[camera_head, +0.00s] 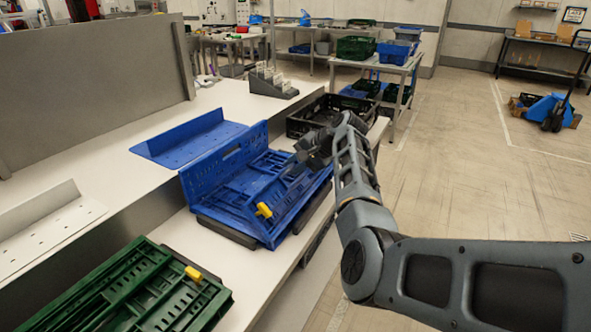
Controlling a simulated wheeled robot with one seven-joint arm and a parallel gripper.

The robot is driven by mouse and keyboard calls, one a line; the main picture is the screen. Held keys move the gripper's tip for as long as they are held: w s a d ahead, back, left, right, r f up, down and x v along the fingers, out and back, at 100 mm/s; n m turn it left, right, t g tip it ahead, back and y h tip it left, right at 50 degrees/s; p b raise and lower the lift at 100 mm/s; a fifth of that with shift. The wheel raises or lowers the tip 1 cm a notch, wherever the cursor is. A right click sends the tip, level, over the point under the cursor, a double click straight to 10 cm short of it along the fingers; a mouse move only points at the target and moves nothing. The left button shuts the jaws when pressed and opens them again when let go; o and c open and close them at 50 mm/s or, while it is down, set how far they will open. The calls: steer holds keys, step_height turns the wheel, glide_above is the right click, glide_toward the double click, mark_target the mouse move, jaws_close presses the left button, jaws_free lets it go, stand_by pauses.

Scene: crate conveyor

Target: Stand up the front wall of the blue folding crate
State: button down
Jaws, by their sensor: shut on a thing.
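The blue folding crate (238,221) lies on the white conveyor table in the middle of the view. Its long left wall (222,150) stands up. The other panels, the front wall among them (285,199), look folded low over the base. A yellow latch (264,210) shows at the near end. My gripper (298,164) reaches in from the right, over the crate's far right part. It is shut on a part of the crate there, seemingly the front wall's edge. The fingertips are small and dark, and my gripper and arm hide the crate's far right corner.
A folded green crate (130,292) with a yellow latch lies nearer on the same table. A black crate (323,108) stands beyond the blue one. A blue angled panel (188,138) and a white one (50,222) lie to the left. Open floor lies to the right.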

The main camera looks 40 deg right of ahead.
steer(key=t, duration=0.1)
steer(key=s, duration=0.1)
steer(key=s+d+t+y+b, duration=0.1)
steer(key=shift+s+r+t, duration=0.2)
steer(key=shift+r+t, duration=0.1)
steer(key=s+t+b, duration=0.1)
steer(key=s+d+t+y+b, duration=0.1)
steer(key=s+t+b, duration=0.2)
steer(key=s, duration=0.1)
steer(key=shift+d+r+b, duration=0.15)
steer(key=shift+d+b, duration=0.2)
steer(key=shift+s, duration=0.1)
steer(key=c, duration=1)
jaws_free()
steer(key=shift+o, duration=0.2)
steer(key=f+v, duration=0.1)
steer(key=v, duration=0.6)
steer(key=shift+s+d+r+b, duration=0.25)
steer(key=shift+s+r+b, duration=0.05)
steer(key=shift+s+r, duration=0.05)
